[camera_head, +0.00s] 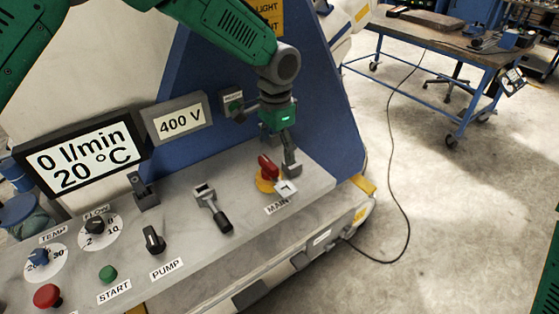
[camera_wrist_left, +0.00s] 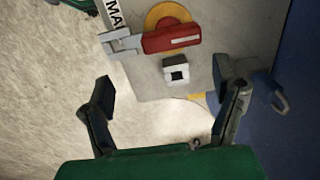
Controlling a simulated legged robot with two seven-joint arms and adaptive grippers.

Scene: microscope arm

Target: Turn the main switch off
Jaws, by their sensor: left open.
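The main switch (camera_head: 267,168) has a red handle on a yellow disc, near the right end of the grey panel by the MAIN label (camera_head: 277,205). In the left wrist view the red handle (camera_wrist_left: 172,39) lies sideways across the disc, with a pale metal piece at its left end. My left gripper (camera_head: 268,140) is just above and behind the switch in the head view. Its open fingers (camera_wrist_left: 163,85) show empty in the wrist view, apart from the handle. My right gripper is not in view.
A small pale block (camera_wrist_left: 175,70) stands beside the switch. The panel also holds a grey lever (camera_head: 212,207), a PUMP knob (camera_head: 154,239), a green START button (camera_head: 108,273) and a red button (camera_head: 47,295). A blue wall (camera_head: 335,130) rises behind. A cable (camera_head: 391,150) crosses the floor.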

